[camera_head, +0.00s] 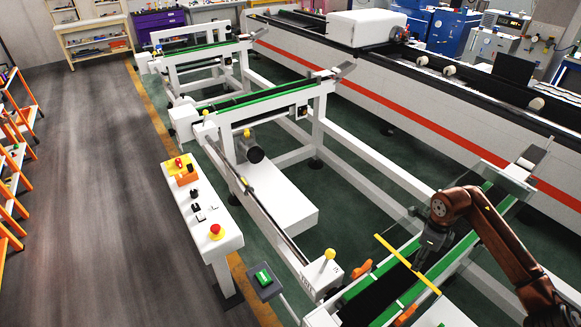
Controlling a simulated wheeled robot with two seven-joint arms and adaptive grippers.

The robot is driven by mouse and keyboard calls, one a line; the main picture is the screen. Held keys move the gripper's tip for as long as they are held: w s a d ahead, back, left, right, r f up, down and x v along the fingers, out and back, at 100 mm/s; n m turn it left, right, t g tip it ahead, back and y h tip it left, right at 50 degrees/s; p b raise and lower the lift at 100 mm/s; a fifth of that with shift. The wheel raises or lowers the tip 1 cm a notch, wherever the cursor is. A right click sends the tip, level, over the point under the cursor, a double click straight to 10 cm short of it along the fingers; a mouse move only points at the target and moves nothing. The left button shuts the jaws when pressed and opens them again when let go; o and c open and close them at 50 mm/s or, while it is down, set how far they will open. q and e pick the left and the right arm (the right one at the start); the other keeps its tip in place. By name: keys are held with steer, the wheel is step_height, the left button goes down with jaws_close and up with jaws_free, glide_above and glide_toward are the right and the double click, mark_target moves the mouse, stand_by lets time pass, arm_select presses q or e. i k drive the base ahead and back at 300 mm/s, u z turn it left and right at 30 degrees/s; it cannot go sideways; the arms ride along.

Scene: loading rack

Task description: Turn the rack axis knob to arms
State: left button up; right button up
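A white control panel (222,243) on a post stands left of the middle. On its top are a yellow-based red switch (179,162), an orange part (187,178), small black knobs (194,193) and a red emergency button (216,230). Their labels are too small to read, so I cannot tell which knob is the rack axis knob or how it is set. My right gripper (419,263) points down over the green-edged conveyor at the lower right, well away from the panel. Its fingers are small and dark, and their opening is unclear. My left gripper is not in view.
A yellow bar (392,250) crosses the conveyor beside my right gripper; contact is unclear. A green-button box (264,279) and a yellow-knobbed white box (323,277) stand between panel and conveyor. White rack frames (300,258) run back. The grey floor (100,200) left of the panel is clear.

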mark_target(194, 194)
steer(key=u, duration=0.55)
steer(key=i, duration=0.85)
steer(key=u, duration=1.1)
steer(key=i, duration=0.35)
steer(key=u, duration=0.35)
